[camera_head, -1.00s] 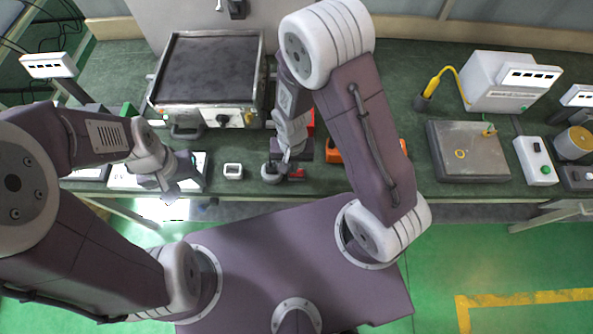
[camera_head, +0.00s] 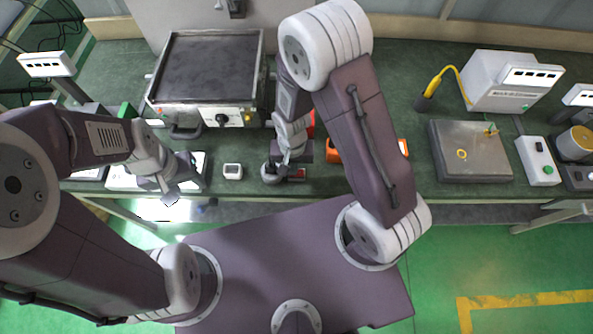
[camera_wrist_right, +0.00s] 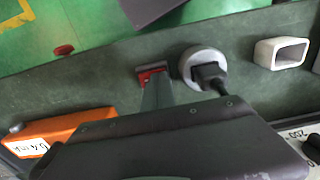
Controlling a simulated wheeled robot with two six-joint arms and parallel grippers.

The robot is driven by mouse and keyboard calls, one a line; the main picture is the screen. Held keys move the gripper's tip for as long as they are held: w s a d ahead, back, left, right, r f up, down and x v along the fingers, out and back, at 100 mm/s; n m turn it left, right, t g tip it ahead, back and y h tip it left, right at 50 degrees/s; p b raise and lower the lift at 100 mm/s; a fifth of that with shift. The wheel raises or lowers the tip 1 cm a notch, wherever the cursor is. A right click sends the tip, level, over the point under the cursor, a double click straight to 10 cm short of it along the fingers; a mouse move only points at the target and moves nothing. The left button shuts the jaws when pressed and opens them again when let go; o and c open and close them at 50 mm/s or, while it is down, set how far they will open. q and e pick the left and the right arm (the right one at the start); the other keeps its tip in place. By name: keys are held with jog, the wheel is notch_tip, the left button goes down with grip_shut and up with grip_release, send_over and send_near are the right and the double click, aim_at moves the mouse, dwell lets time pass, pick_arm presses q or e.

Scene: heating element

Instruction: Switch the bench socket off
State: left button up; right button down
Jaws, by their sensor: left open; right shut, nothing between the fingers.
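The bench socket is a round grey socket (camera_head: 270,174) near the bench's front edge; the right wrist view shows it (camera_wrist_right: 190,62) with a black plug (camera_wrist_right: 209,76) in it. A small red switch (camera_head: 298,175) sits beside it; it also shows in the right wrist view (camera_wrist_right: 148,69). My right gripper (camera_head: 286,163) is shut and empty, with its tip at the switch's edge in the right wrist view (camera_wrist_right: 155,80). I cannot tell whether it touches, nor the rocker's position. My left gripper (camera_head: 172,195) is open and empty, near the front edge at the left.
A hotplate (camera_head: 210,68) with a dial stands behind. A small white block (camera_head: 233,171) lies left of the socket. An orange device (camera_head: 333,151) is to the right, partly behind my right arm; it also shows in the right wrist view (camera_wrist_right: 60,132). A grey plate (camera_head: 470,165) lies further right.

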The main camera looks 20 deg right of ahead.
notch_tip(320, 180, up, 7)
jog(key=p, duration=0.6)
jog(key=shift+p, duration=0.3)
jog(key=shift+d, duration=0.1)
jog(key=w+d+r+m+t+b, duration=0.1)
jog(key=w+d+r+m+t, duration=0.1)
jog(key=w+d+r, duration=0.4)
jog(key=s+d+r+n, duration=0.2)
jog(key=s+r+n, duration=0.2)
jog(key=s, duration=0.5)
jog(key=shift+s+d+r+n+g+b, duration=0.15)
jog(key=shift+d+r+n+g+b, duration=0.1)
jog(key=shift+n+g+b, duration=0.2)
jog(key=shift+s, duration=0.15)
